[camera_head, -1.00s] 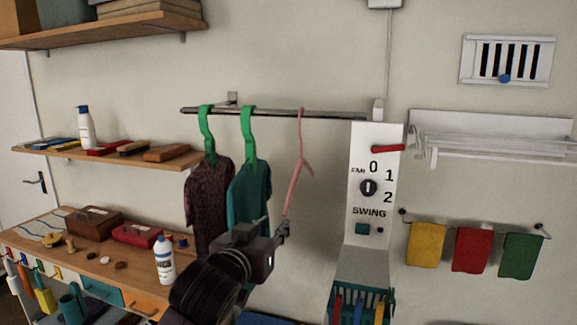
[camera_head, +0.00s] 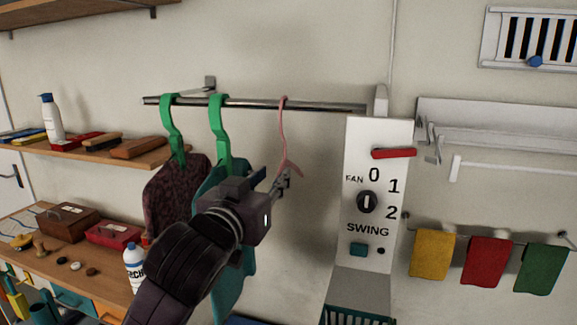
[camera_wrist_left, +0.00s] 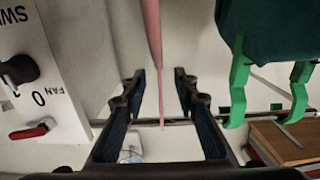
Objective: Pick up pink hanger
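The thin pink hanger (camera_head: 283,130) hangs by its hook from the metal rail (camera_head: 320,105), to the right of two green hangers (camera_head: 219,135) with clothes on them. My left gripper (camera_head: 282,183) is at the lower part of the pink hanger, hiding some of it. In the left wrist view, the gripper (camera_wrist_left: 158,85) is open, and the pink hanger (camera_wrist_left: 152,30) shows in the gap between its fingers, with space on both sides. Whether it lies fully between the fingers in depth I cannot tell. My right gripper is not in view.
A teal garment (camera_head: 235,285) hangs just left of and behind my left gripper, with a dark patterned garment (camera_head: 170,200) beyond it. The white fan panel (camera_head: 350,220) stands to the right. The wall below the rail's right part is bare.

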